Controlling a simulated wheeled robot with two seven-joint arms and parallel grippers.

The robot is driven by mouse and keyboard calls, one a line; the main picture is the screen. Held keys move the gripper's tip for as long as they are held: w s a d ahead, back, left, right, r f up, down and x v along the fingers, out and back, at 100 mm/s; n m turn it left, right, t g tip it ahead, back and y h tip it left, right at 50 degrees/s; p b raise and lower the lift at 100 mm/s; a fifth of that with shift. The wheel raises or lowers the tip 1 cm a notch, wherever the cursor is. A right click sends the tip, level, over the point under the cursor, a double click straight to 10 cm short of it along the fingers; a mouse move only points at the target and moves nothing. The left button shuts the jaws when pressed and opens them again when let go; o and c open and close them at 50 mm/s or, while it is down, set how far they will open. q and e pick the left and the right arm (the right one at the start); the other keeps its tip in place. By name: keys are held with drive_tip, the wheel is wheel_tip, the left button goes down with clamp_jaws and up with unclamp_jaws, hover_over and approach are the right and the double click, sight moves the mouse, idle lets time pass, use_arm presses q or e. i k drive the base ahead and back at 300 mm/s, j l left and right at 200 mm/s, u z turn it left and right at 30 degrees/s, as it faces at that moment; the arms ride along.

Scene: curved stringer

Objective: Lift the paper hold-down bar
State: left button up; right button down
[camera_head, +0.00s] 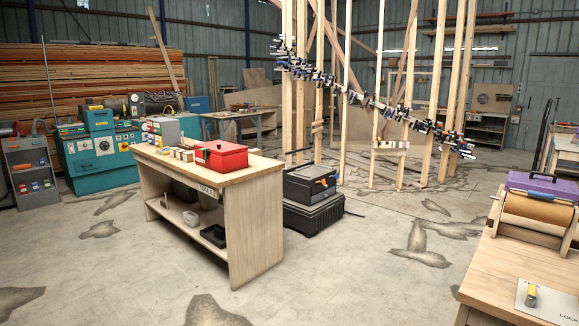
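A brown paper roll (540,208) lies in a light wooden dispenser on the wooden workbench (488,272) at the right edge of the picture. A pale bar (530,232) runs along the front of the roll, low and close to it; it appears to be the paper hold-down bar. I cannot tell whether it touches the paper. The right end of the dispenser is cut off by the picture edge. Neither of my grippers shows in the head view.
A purple case (543,184) stands behind the roll. A white sheet (545,302) and a small yellow-and-grey item (531,293) lie in front. A tool bench (262,172) with a red box (221,154) stands left. Stained concrete floor (345,265) between the benches is clear.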

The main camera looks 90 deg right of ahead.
sight(530, 193)
drive_tip(key=z, duration=4.35)
drive_tip(key=i+l, duration=0.05)
